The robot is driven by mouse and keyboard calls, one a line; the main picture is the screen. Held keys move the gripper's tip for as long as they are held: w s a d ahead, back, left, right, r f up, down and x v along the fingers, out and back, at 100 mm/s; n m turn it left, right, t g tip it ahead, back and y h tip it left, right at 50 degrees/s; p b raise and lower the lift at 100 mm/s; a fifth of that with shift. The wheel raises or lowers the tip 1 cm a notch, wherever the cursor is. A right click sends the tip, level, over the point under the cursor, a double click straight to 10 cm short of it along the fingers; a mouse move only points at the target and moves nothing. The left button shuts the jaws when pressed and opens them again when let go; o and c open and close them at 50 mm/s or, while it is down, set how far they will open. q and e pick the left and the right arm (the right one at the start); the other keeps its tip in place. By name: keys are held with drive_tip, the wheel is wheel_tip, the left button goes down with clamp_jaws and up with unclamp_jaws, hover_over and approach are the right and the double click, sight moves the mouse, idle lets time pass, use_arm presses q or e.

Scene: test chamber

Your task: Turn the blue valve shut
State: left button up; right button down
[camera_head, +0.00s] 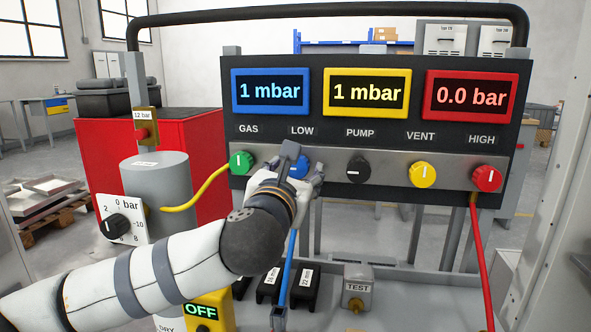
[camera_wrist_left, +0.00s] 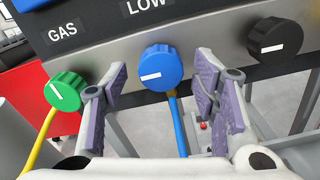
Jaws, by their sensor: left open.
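The blue valve (camera_head: 298,167) is a round knob under the LOW label on the grey panel strip. In the head view my left gripper (camera_head: 304,165) partly covers it. In the left wrist view the blue valve (camera_wrist_left: 160,72) shows clearly, with its white mark lying nearly level. My left gripper (camera_wrist_left: 160,82) is open, with one purple-padded finger on each side of the knob. A gap shows between the fingers and the knob, and nothing is gripped. A blue hose (camera_head: 287,262) hangs below the valve. My right gripper is not in view.
The green knob (camera_head: 241,162) sits close left of my gripper, and the black knob (camera_head: 358,169) close right. The yellow knob (camera_head: 423,174) and red knob (camera_head: 486,178) are farther right. A yellow hose (camera_head: 197,190) runs from the green knob to a grey cylinder (camera_head: 158,185).

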use_arm(q)
drive_tip(key=shift+w+d, duration=0.2)
drive_tip(key=shift+w, duration=0.75)
drive_tip(key=c, duration=1.2)
